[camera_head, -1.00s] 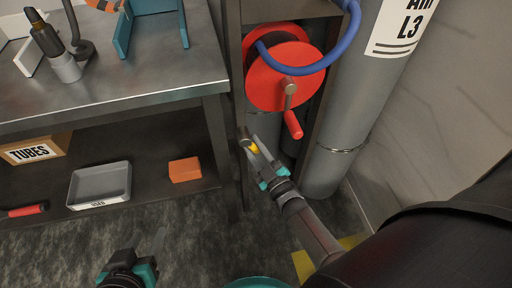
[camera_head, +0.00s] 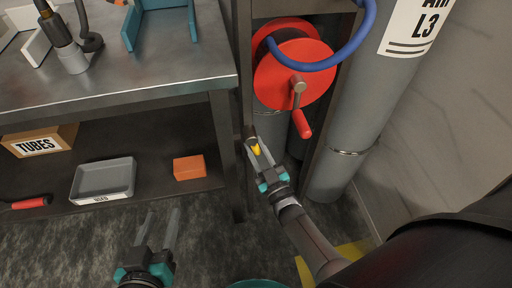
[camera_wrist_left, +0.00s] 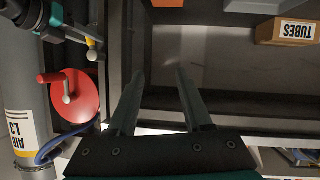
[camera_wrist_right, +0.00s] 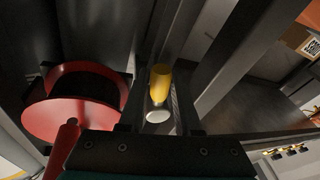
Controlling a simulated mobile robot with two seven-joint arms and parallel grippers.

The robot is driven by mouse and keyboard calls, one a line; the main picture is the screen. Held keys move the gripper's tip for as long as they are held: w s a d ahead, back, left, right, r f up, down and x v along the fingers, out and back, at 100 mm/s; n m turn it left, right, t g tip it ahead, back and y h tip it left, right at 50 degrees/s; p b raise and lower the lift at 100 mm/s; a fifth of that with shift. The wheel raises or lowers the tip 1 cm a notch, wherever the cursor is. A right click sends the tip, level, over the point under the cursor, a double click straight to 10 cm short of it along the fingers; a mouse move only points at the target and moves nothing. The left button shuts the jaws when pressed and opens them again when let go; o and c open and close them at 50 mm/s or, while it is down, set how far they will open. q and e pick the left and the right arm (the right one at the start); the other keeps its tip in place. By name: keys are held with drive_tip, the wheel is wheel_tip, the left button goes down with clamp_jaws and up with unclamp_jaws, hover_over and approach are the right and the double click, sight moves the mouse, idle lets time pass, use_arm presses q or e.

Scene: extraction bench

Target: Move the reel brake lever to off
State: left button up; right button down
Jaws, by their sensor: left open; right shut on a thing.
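The reel brake lever shows as a yellow grip (camera_head: 255,149) low on the frame post below the red reel (camera_head: 293,75). In the right wrist view the yellow grip (camera_wrist_right: 161,84) stands between my fingers, with a pale round end facing the camera. My right gripper (camera_head: 258,153) is shut on this yellow grip. The lever's pivot and any off marking cannot be made out. My left gripper (camera_head: 160,225) is open and empty, in front of the bench's lower shelf. The lever's yellow end also shows small in the left wrist view (camera_wrist_left: 90,42).
The reel's red crank handle (camera_head: 304,124) hangs just above my right gripper. A blue hose (camera_head: 330,60) loops over the reel. A grey cylinder (camera_head: 350,130) stands right. The bench (camera_head: 150,75) is left, its shelf holding a grey tray (camera_head: 88,180) and orange block (camera_head: 189,167).

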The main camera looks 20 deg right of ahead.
drive_tip(key=shift+f, duration=0.1)
drive_tip(key=c, duration=0.6)
unclamp_jaws()
drive_tip(key=shift+s, duration=0.6)
use_arm(q)
drive_tip(key=shift+s+a+f+g+y+p, duration=0.2)
drive_tip(key=shift+s+a+g+y+p, duration=0.2)
drive_tip(key=shift+a+g, duration=0.4)
drive_tip(key=shift+s+a+f+g+y+p, duration=0.3)
drive_tip(key=shift+a+g+y+p, duration=0.3)
drive_tip(key=shift+a, duration=0.3)
drive_tip(key=shift+s+a+f+g+y+p, duration=0.15)
drive_tip(key=shift+s+a+g+y+p, duration=0.2)
drive_tip(key=shift+a+g, duration=0.5)
use_arm(e)
drive_tip(key=s+f, duration=0.2)
drive_tip(key=s, duration=1.2)
drive_tip(key=shift+f, duration=0.25)
drive_tip(key=shift+w, duration=0.1)
drive_tip(key=shift+c, duration=0.4)
